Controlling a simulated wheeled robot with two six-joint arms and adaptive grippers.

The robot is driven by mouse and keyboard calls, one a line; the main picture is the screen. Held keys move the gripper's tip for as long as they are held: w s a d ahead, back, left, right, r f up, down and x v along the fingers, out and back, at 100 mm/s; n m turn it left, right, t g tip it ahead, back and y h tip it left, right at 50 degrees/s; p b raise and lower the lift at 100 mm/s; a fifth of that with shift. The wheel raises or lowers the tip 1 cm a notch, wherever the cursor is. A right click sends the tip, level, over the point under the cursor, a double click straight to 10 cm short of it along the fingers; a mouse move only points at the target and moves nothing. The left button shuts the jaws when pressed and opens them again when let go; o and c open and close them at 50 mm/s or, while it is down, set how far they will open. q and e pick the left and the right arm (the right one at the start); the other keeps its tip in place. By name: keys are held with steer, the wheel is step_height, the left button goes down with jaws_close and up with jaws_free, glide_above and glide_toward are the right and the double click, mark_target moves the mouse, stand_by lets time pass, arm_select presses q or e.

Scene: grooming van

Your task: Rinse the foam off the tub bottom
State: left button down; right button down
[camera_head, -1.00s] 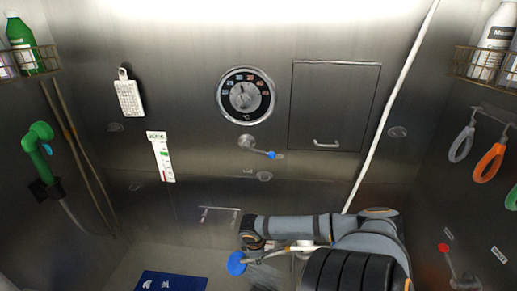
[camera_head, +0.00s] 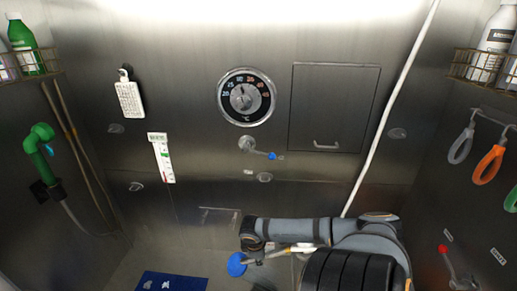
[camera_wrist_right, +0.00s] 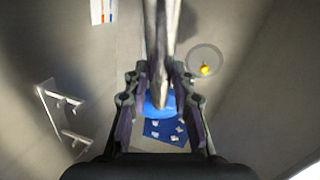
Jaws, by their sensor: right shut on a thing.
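My right gripper (camera_wrist_right: 160,92) is shut on the handle of a shower head (camera_wrist_right: 165,40), whose blue round face (camera_head: 237,264) shows at the left of my arm in the head view. The shower head is above the tub bottom (camera_head: 120,272). A blue mat (camera_head: 172,281) with white marks lies on the tub bottom; it also shows beyond the shower head in the wrist view (camera_wrist_right: 152,130). I cannot tell whether the marks are foam or print. No water spray shows. My arm hides part of the tub in the head view. My left gripper is not in view.
A round drain (camera_wrist_right: 204,58) with a small yellow thing lies on the floor. A dial (camera_head: 246,97), a blue-tipped lever (camera_head: 258,149) and a panel door (camera_head: 334,107) are on the back wall. A green sprayer (camera_head: 40,140) hangs left; loops (camera_head: 488,163) hang right.

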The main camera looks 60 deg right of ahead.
step_height(320, 180, up, 3)
steer(key=p, duration=0.3)
steer(key=r, duration=0.3)
steer(key=shift+d+p, duration=0.2)
steer(key=shift+p, duration=0.2)
steer(key=shift+a+r, duration=0.25)
steer(key=shift+r, duration=0.25)
